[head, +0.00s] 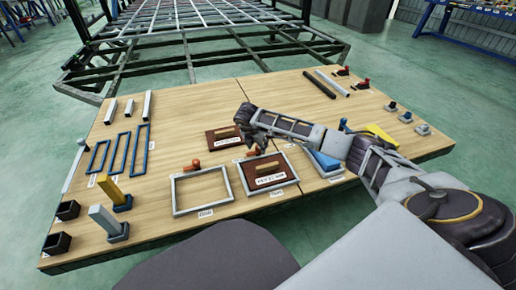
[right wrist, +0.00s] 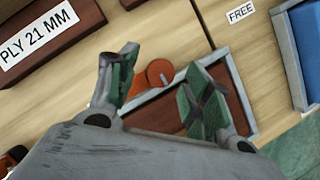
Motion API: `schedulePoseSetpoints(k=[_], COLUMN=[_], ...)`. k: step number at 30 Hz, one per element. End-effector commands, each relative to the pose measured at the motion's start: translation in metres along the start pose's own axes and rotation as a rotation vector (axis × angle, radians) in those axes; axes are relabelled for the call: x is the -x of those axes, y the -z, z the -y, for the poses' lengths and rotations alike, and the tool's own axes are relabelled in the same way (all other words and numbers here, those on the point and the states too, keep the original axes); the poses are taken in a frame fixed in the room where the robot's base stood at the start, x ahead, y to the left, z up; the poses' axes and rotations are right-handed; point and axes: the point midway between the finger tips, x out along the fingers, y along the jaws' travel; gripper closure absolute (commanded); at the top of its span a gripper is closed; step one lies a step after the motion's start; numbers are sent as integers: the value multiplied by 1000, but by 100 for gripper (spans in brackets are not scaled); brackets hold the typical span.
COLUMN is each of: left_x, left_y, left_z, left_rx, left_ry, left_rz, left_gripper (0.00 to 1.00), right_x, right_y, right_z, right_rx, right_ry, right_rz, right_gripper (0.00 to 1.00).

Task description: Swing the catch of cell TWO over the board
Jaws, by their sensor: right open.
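A dark brown board (head: 285,168) lies inside a grey frame (head: 246,187) at the front middle of the table; its cell label is too small to read. An orange-red catch (head: 255,150) sits at the back edge of this frame. In the right wrist view the catch (right wrist: 158,73) shows between the fingers, at the frame's edge, apparently clear of the board (right wrist: 165,112). My right gripper (head: 251,142) is open and empty, low above the catch; contact cannot be told. My left gripper is not in view.
An empty grey frame (head: 203,191) with its own orange catch (head: 192,166) lies to the left. A second brown board (head: 223,138), labelled PLY 21 MM in the wrist view, lies behind. A blue block (head: 323,161) is at the right, near my right arm.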

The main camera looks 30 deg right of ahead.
Motion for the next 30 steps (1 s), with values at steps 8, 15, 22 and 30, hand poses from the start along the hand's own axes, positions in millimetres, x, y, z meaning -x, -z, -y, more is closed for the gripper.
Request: schedulePoseSetpoints(k=[8,15,22,30], left_x=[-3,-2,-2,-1], left_y=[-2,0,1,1], left_z=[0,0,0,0], left_rx=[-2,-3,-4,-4], left_ry=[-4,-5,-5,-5], left_rz=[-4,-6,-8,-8], left_gripper=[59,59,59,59], right_x=[-10,-10,-10,-10], right_y=[0,0,0,0], right_z=[0,0,0,1], right_rx=[0,0,0,3], right_ry=[1,1,1,0], right_rz=[0,0,0,0], right_gripper=[50,50,78,94])
